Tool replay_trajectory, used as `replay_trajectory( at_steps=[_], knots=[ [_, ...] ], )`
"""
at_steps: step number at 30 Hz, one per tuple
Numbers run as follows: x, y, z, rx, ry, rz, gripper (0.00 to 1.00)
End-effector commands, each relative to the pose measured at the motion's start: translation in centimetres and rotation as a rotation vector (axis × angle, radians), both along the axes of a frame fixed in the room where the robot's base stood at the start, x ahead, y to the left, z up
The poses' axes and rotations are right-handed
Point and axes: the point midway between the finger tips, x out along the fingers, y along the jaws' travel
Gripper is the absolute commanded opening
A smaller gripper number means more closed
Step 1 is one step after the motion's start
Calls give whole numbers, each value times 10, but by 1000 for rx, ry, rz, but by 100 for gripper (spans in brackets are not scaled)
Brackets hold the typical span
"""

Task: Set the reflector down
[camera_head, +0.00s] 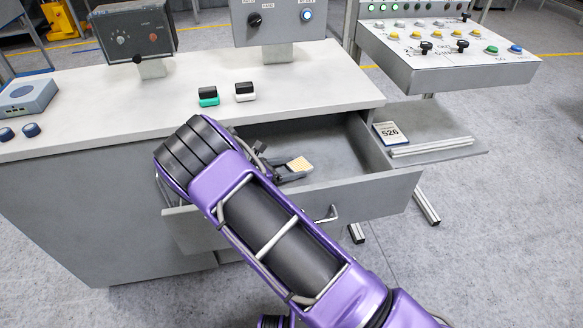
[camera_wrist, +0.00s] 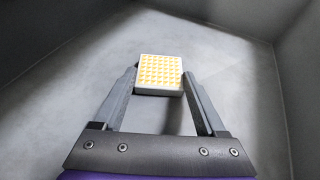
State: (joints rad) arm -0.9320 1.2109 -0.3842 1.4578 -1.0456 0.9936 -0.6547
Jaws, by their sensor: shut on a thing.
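The reflector (camera_wrist: 160,72) is a small white-edged square block with a yellow-orange patterned face. In the wrist view my gripper (camera_wrist: 160,90) has one finger on each side of it and is shut on it. In the head view the reflector (camera_head: 299,164) shows at the tip of my gripper (camera_head: 290,170), inside the open drawer (camera_head: 345,205). The drawer's grey floor lies around and beneath it in the wrist view. I cannot tell whether the reflector touches that floor. My arm hides the left part of the drawer.
Drawer walls rise on several sides. On the grey desk top (camera_head: 90,110) above stand a green-based block (camera_head: 208,97) and a white-based block (camera_head: 245,92). A card marked 526 (camera_head: 390,133) lies on a side shelf (camera_head: 440,135). The drawer floor near the reflector is bare.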

Motion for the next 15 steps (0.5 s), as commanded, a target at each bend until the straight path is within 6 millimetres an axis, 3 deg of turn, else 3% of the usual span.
replay_trajectory(
  at_steps=[1, 2, 5, 6, 15],
  knots=[
    [0, 0, -3, 0, 0, 0, 20],
    [0, 0, -2, 0, 0, 0, 77],
    [0, 0, -2, 0, 0, 0, 95],
    [0, 0, -2, -1, 1, 0, 100],
    [0, 0, 3, 0, 0, 0, 100]
  ],
)
